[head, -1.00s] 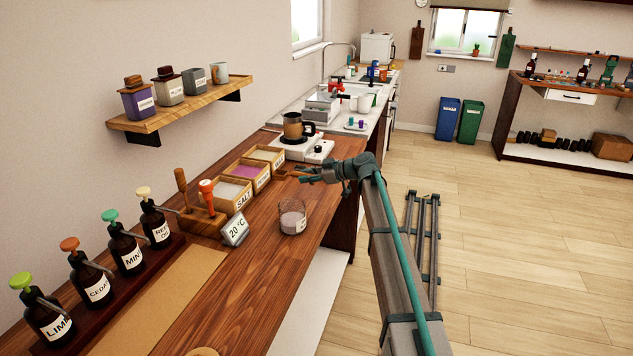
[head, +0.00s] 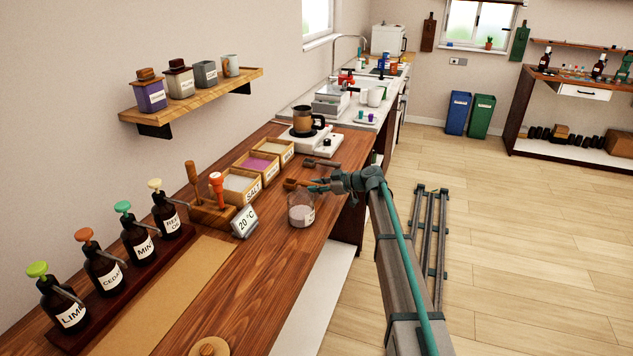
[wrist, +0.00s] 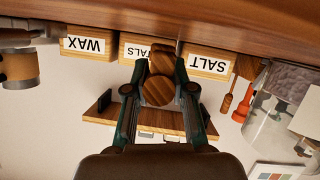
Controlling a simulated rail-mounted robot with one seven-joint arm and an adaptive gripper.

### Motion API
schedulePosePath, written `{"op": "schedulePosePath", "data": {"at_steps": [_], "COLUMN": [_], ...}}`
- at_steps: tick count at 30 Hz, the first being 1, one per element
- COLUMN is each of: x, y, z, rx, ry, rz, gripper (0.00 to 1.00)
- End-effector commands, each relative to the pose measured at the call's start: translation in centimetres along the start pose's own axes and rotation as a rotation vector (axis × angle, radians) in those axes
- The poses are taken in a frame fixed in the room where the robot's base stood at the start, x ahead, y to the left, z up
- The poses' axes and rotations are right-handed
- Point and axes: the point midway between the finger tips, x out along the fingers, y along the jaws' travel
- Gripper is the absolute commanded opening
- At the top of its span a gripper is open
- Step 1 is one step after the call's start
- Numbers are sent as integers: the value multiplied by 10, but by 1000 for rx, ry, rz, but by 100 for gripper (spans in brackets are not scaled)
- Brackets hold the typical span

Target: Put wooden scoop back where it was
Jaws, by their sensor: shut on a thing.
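The wooden scoop (head: 292,184) is held at the tip of my gripper (head: 318,186) in the head view, pointing left over the counter. In the wrist view, which is upside down, the scoop (wrist: 158,88) sits between the two fingers of my gripper (wrist: 160,75), which is shut on it. Wooden boxes labelled SALT (head: 253,193), PETALS (partly hidden in the wrist view) (wrist: 135,48) and WAX (wrist: 87,45) stand in a row, left of and behind my gripper in the head view. Whether the scoop touches the counter is unclear.
A glass beaker (head: 301,213) stands just in front of my gripper. A 20 °C sign (head: 245,221) and a wooden tool stand (head: 212,217) are left of it. A dark utensil (head: 322,163) lies behind, near the hot plate (head: 310,139). The front counter has clear room.

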Motion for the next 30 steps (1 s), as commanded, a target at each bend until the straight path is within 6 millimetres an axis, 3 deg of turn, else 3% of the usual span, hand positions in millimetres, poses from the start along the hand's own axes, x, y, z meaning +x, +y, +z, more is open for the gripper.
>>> {"op": "schedulePosePath", "data": {"at_steps": [30], "x": [4], "y": [-2], "z": [9], "rx": [0], "ry": [0], "rz": [1], "gripper": [0]}}
